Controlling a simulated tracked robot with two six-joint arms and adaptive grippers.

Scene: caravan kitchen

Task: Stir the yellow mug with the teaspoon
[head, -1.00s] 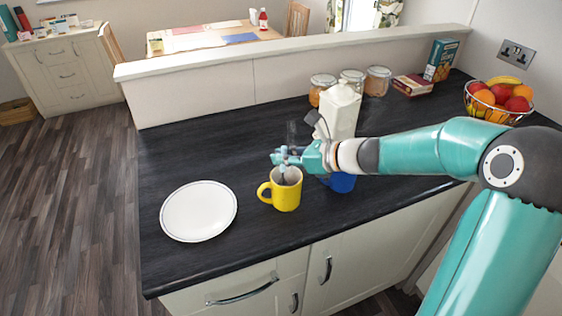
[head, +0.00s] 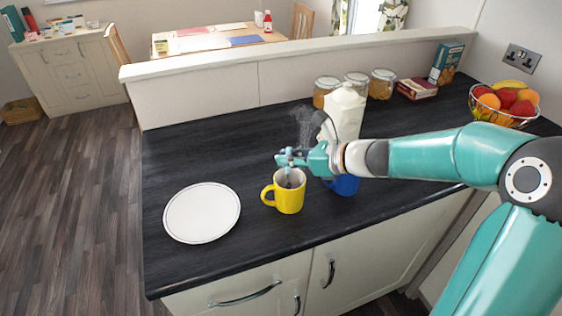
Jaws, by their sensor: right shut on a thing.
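The yellow mug (head: 290,200) stands upright on the dark worktop, its handle to the left. My right gripper (head: 288,160) is just above the mug's rim, shut on the teaspoon (head: 289,178). The spoon points down into the mug; its lower end is hidden inside. My left gripper is not in view.
A blue mug (head: 345,185) is partly hidden behind my right gripper and forearm. A white plate (head: 202,212) lies left of the yellow mug. Jars, boxes and a fruit basket (head: 502,118) are at the back right.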

